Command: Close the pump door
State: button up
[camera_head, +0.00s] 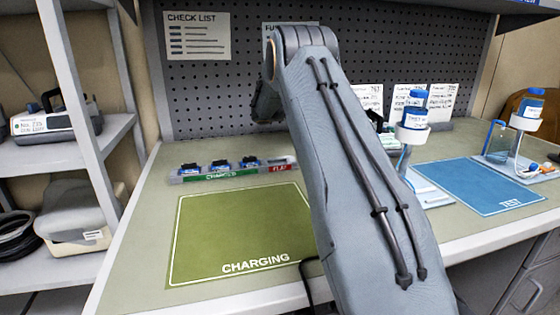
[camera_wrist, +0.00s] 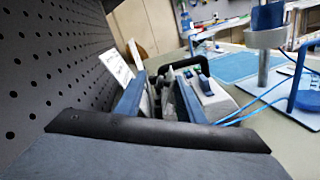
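A pale pump (camera_wrist: 212,98) with a black carrying handle (camera_wrist: 202,62) stands on the bench beyond my gripper in the wrist view. Its door cannot be made out clearly, so I cannot tell how far open it is. In the head view my arm covers most of the pump; only a small part (camera_head: 390,141) shows right of the arm. My gripper (camera_wrist: 160,90) is in the wrist view, its two bluish fingers apart. Grey and dark parts show between them, and I cannot tell whether they touch the fingers. In the head view my fingers are hidden behind the arm.
A stand with a blue-capped bottle (camera_head: 413,112) is right of my arm, with blue tubing beside it. Another bottle stand (camera_head: 527,112) is by the blue TEST mat (camera_head: 480,187). The green CHARGING mat (camera_head: 235,230) is empty. A battery strip (camera_head: 230,173) lies behind it, before the pegboard (camera_head: 235,90).

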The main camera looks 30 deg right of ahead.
jog(key=w+a+n, duration=0.6)
jog(key=w+n, duration=0.1)
jog(key=n, duration=0.2)
jog(key=s+a+f+m+t+y+p, duration=0.1)
jog(key=s+a+y+p, duration=0.1)
jog(key=s+a, duration=0.1)
jog(key=s+a+f+m+t+y+p, duration=0.1)
jog(key=s+a+f+t+y+p, duration=0.1)
jog(key=s+a+y+p, duration=0.1)
jog(key=s+a+f+m+t+y+p, duration=0.1)
jog(key=s+a+y+p, duration=0.1)
jog(key=s+a, duration=0.3)
jog(key=shift+s+a+f+m+t+y+p, duration=0.3)
jog(key=shift+a+f+t+p, duration=0.1)
jog(key=shift+a+p, duration=0.15)
jog(key=s+a+m+y+p, duration=0.2)
jog(key=s+a, duration=0.2)
jog(key=s+a+m+t+y+p, duration=0.1)
jog(key=s+a+m+y+p, duration=0.1)
jog(key=s+a, duration=0.3)
jog(key=s+a+m+y+p, duration=0.1)
jog(key=s+a+m, duration=0.1)
jog(key=s+a, duration=0.3)
jog(key=shift+s+a+t+y+p, duration=0.2)
jog(key=shift+t+y+p, duration=0.1)
jog(key=shift+y+p, duration=0.1)
